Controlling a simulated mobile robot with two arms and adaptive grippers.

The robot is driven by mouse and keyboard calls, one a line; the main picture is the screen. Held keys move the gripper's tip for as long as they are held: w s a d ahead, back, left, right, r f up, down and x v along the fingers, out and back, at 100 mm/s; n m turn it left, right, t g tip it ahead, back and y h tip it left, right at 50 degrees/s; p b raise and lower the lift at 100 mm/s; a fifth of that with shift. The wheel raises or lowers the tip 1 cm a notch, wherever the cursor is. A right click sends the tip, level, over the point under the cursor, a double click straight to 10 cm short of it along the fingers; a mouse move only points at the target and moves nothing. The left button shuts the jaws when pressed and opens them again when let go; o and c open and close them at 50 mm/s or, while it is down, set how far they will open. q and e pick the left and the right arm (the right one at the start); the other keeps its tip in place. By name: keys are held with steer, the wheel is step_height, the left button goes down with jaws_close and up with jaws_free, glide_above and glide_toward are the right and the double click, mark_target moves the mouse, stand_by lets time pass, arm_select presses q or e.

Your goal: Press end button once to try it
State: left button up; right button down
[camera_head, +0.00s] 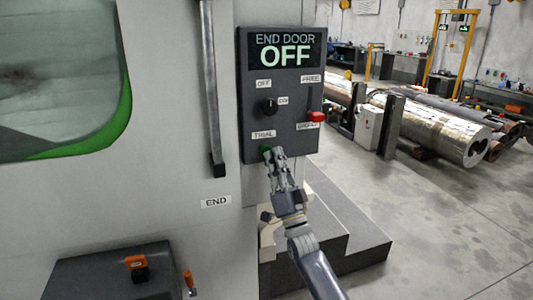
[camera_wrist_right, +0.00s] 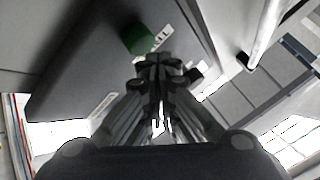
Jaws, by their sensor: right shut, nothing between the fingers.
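The dark control panel (camera_head: 281,90) hangs on the machine wall, with a display reading "END DOOR OFF". A green round button (camera_head: 265,149) sits low on it, under a "TRIAL" label. My right gripper (camera_head: 272,155) is shut and empty, its fingertips right at the button and partly covering it. In the right wrist view the green button (camera_wrist_right: 138,39) shows just beyond the closed fingertips (camera_wrist_right: 158,62). I cannot tell whether they touch. My left gripper is not in view.
The panel also has a black knob (camera_head: 269,107) and a red-handled lever (camera_head: 316,116). A vertical door bar (camera_head: 211,90) stands to the left. A dark box with an orange-and-black switch (camera_head: 137,267) is at lower left. Grey steps (camera_head: 345,225) lie below; open floor is at right.

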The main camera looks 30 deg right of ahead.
steer(key=shift+w, duration=0.35)
steer(key=shift+w+d+b, duration=0.2)
steer(key=shift+w+b, duration=0.35)
steer(key=shift+b, duration=0.1)
stand_by(0.7)
steer(key=shift+s, duration=0.1)
steer(key=shift+s+a+p, duration=0.25)
steer(key=shift+s+p, duration=0.35)
steer(key=shift+s, duration=0.3)
steer(key=s+p, duration=0.1)
steer(key=s, duration=0.1)
steer(key=s+a+p, duration=0.1)
steer(key=s, duration=0.2)
steer(key=shift+a+p, duration=0.1)
steer(key=shift+p, duration=0.25)
